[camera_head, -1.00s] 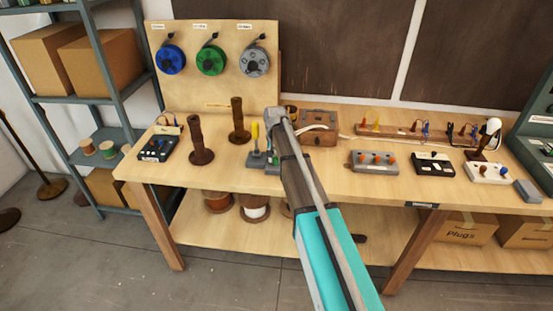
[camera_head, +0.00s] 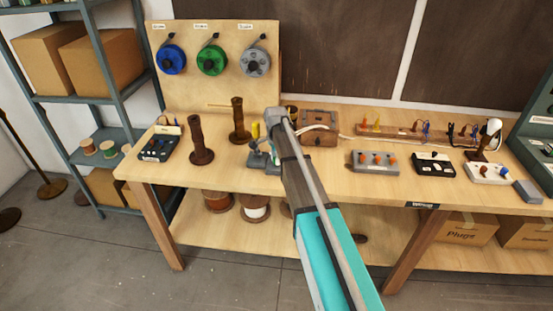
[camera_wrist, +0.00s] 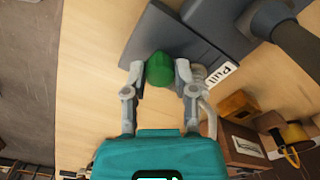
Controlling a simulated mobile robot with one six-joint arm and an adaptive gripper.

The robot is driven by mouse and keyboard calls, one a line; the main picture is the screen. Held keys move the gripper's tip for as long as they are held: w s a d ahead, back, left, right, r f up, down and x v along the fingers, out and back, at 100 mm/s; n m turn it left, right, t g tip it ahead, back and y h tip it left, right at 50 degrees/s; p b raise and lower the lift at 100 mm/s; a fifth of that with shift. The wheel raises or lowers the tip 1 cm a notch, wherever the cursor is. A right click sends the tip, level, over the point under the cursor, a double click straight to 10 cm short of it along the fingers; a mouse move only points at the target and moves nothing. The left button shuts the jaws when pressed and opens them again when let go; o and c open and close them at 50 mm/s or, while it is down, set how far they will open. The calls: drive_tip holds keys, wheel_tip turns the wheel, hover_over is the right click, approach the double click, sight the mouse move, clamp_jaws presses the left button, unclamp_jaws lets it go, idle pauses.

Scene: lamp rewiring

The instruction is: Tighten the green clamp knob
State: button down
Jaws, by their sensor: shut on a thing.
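The green clamp knob (camera_wrist: 159,68) sits at the edge of a dark grey block (camera_wrist: 160,38) in the wrist view. My gripper (camera_wrist: 160,73) is shut on the knob, with one finger on each side of it. In the head view, the grey clamp fixture (camera_head: 258,158) stands on the workbench beside my arm. My arm covers most of the gripper and knob there. A yellow-tipped part (camera_head: 255,130) rises at the fixture. A white "Pull" label (camera_wrist: 220,73) lies beside the right finger.
Two brown posts (camera_head: 200,140) (camera_head: 238,122) stand left of the fixture. A brown wooden box (camera_head: 319,130) is close behind on the right. A dark switch box (camera_head: 159,147) is at the left end. Several switch units line the bench's right side.

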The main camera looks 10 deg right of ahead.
drive_tip(key=shift+d+m, duration=0.15)
drive_tip(key=shift+m, duration=0.85)
drive_tip(key=shift+c, duration=2.2)
unclamp_jaws()
drive_tip(key=shift+o, duration=0.2)
